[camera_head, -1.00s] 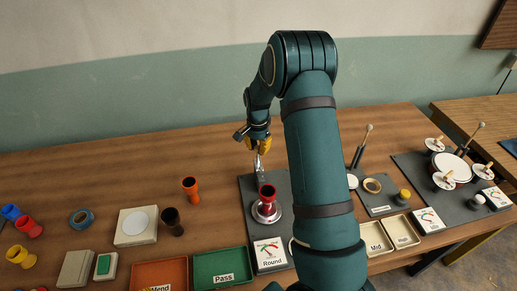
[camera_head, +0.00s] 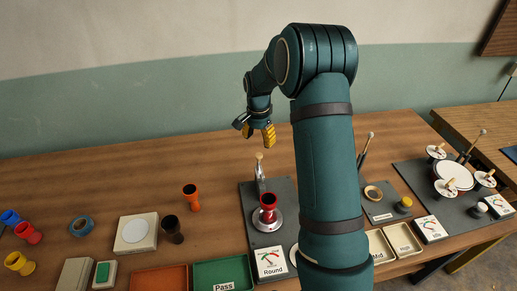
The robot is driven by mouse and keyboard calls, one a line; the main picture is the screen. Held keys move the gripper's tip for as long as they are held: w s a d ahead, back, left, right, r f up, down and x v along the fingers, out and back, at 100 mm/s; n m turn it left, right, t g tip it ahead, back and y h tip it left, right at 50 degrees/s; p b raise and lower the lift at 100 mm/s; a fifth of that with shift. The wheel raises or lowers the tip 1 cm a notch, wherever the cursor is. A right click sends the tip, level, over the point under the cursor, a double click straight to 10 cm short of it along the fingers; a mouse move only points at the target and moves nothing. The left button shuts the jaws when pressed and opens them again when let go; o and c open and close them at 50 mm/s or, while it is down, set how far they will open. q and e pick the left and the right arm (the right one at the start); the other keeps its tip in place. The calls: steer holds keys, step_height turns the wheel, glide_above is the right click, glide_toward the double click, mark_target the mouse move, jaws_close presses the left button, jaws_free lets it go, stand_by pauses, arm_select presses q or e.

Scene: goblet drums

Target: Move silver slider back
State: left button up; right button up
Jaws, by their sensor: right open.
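The silver slider (camera_head: 261,177) is a narrow metal piece with a light wooden knob (camera_head: 259,157) on top. It stands at the back of a dark grey station board, behind a red goblet drum (camera_head: 268,201) that sits upright on a round silver base (camera_head: 267,222). My right gripper (camera_head: 257,140), with yellow finger pads, is open and empty. It appears just above the knob, with a visible gap between them. My left gripper is not in view.
Orange (camera_head: 190,198) and black (camera_head: 172,230) drums stand to the left, with green (camera_head: 223,275) and orange (camera_head: 160,280) trays in front. My right arm hides part of the table to the right.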

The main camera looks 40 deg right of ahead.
step_height(320, 180, up, 5)
steer(key=shift+f, duration=0.1)
stand_by(0.7)
